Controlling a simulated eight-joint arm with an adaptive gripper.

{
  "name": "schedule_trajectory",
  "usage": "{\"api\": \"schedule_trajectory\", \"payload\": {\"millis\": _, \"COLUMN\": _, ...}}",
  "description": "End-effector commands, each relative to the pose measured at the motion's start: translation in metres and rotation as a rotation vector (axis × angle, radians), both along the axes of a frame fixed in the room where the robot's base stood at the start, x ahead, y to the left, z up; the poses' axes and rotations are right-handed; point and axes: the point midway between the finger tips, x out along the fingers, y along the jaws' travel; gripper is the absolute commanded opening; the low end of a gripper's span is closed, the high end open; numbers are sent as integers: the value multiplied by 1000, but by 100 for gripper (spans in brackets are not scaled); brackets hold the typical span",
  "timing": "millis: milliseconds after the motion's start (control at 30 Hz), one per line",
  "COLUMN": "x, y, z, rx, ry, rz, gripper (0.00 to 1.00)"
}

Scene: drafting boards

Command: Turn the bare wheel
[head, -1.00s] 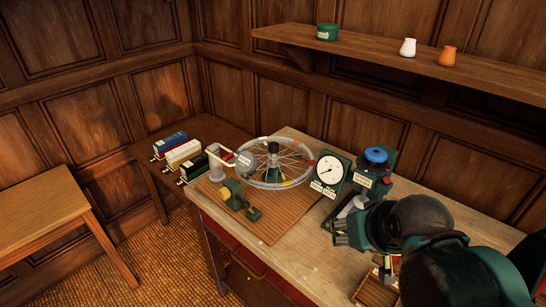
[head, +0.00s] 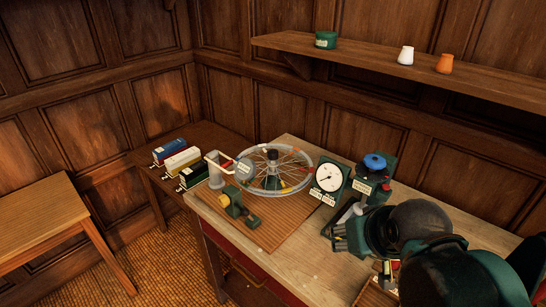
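The bare wheel (head: 272,192), a pale spoked rim with no tyre, lies nearly flat on a dark hub stand, with coloured marks on it. It sits above a wooden board (head: 262,235) on the bench. My gripper (head: 336,236) is low at the right of the board, in front of the dial and apart from the wheel. My dark arm hides part of it, and its finger opening is too small to judge.
A white dial (head: 328,178) and a blue-topped device (head: 374,162) stand right of the wheel. A pale post (head: 215,171) and green clamp (head: 236,204) stand at its left front. A shelf (head: 390,65) hangs behind.

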Motion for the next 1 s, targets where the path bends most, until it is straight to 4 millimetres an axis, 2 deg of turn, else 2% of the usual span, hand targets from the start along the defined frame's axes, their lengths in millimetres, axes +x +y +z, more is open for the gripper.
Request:
{"api": "schedule_trajectory", "payload": {"millis": 367, "x": 33, "y": 8, "z": 37, "rx": 9, "ry": 53, "rz": 4, "gripper": 39}}
{"api": "schedule_trajectory", "payload": {"millis": 700, "x": 78, "y": 21, "z": 73, "rx": 19, "ry": 126, "rz": 8, "gripper": 39}}
{"api": "schedule_trajectory", "payload": {"millis": 1000, "x": 120, "y": 34, "z": 98, "rx": 25, "ry": 190, "rz": 8, "gripper": 39}}
